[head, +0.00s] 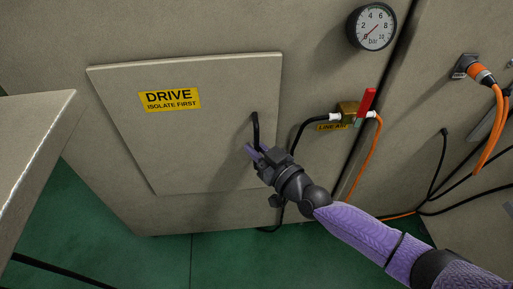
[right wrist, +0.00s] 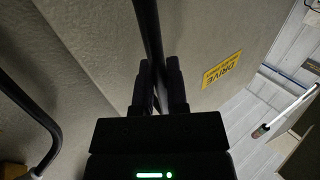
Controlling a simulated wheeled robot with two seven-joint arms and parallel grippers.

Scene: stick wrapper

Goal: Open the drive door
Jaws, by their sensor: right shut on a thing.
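The drive door (head: 190,110) is a flat beige panel on the machine's front, with a yellow label (head: 169,100) reading "DRIVE ISOLATE FIRST". It looks flush or nearly flush; I cannot tell if it stands slightly ajar. A black bar handle (head: 255,126) stands upright near its right edge. My right gripper (head: 257,152) is shut on the lower part of this handle, hiding that part. In the right wrist view the handle (right wrist: 149,35) runs down between the fingers (right wrist: 159,88), with the label (right wrist: 221,69) beyond. My left gripper is not in view.
A round pressure gauge (head: 372,26) is at the upper right. A red-handled valve (head: 366,104) with black and orange hoses sits right of the door. An orange connector (head: 480,74) and cables are farther right. A beige ledge (head: 30,135) juts in at the left over green floor (head: 95,225).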

